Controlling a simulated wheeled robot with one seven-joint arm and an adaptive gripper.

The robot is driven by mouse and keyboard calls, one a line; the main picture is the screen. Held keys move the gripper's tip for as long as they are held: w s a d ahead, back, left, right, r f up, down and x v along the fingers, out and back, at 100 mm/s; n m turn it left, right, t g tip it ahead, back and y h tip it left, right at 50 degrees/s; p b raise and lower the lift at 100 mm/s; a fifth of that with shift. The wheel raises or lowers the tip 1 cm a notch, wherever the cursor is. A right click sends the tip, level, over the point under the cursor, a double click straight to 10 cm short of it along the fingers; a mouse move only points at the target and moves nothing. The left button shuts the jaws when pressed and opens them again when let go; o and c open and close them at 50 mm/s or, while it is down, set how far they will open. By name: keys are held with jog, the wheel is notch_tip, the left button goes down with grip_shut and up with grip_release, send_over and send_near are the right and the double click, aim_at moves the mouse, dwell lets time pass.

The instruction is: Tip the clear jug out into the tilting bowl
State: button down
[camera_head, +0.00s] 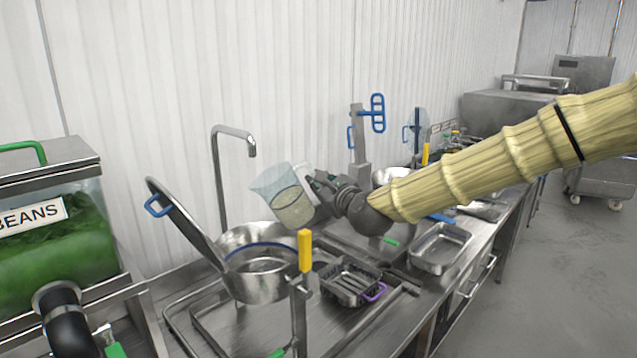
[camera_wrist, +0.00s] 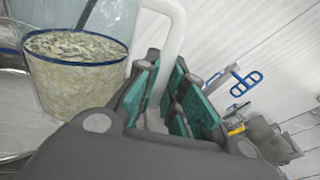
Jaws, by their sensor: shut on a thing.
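The clear jug (camera_head: 270,184) is held up in the air, tilted with its mouth toward the upper left. Pale rice-like grains (camera_head: 292,208) fill its lower part; they also show in the wrist view (camera_wrist: 80,85). My gripper (camera_wrist: 172,92) is shut on the jug's pale handle (camera_wrist: 171,32). In the head view my gripper (camera_head: 325,188) is at the jug's right side. The tilting bowl (camera_head: 262,288) is a round steel bowl below and left of the jug. Its lid (camera_head: 185,218) stands open at the left. No grains are seen falling; the bowl's bottom is hard to make out.
A tap (camera_head: 217,170) rises behind the bowl. A yellow-handled lever (camera_head: 305,250) stands at its front right. A small steel tray (camera_head: 348,282) and a larger empty pan (camera_head: 440,247) lie to the right. A beans hopper (camera_head: 60,235) is at the left.

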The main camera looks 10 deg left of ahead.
jog(key=shift+a+r+n+h+p, duration=0.1)
jog(key=shift+r+n+h+p, duration=0.1)
jog(key=shift+r+n+p, duration=0.9)
jog(key=shift+a+r+n+h+p, duration=0.15)
jog(key=shift+r+n+p, duration=0.35)
jog(key=shift+r+p, duration=1.2)
jog(key=shift+s+a+r+n+h+p, duration=0.1)
jog(key=shift+a+r+n+p, duration=0.1)
jog(key=shift+r+n+p, duration=0.45)
jog(key=shift+s+a+r+n+h+p, duration=0.1)
jog(key=shift+a+r+n+h+p, duration=0.1)
jog(key=shift+r+p, duration=0.45)
jog(key=shift+s+a+r+n+h+p, duration=0.15)
jog(key=shift+r+n+p, duration=0.25)
jog(key=shift+p, duration=0.5)
jog(key=shift+a, duration=0.2)
jog(key=shift+s+a+r+n+h, duration=0.2)
jog(key=shift+a+r+n, duration=0.25)
jog(key=shift+r+n, duration=0.25)
jog(key=shift+s+a+r+n+h, duration=0.2)
jog(key=shift+a+r+n, duration=0.25)
jog(key=shift+r, duration=0.3)
jog(key=shift+s+a+r+n+h+b, duration=0.15)
jog(key=shift+s+a+r+n, duration=0.2)
jog(key=shift+a+r+n, duration=0.45)
jog(key=shift+s+a+r+n+h+b, duration=0.15)
jog(key=shift+s+a+r+n, duration=0.2)
jog(key=shift+a+r+n, duration=0.4)
jog(key=shift+a+f, duration=0.1)
jog(key=shift+f, duration=0.1)
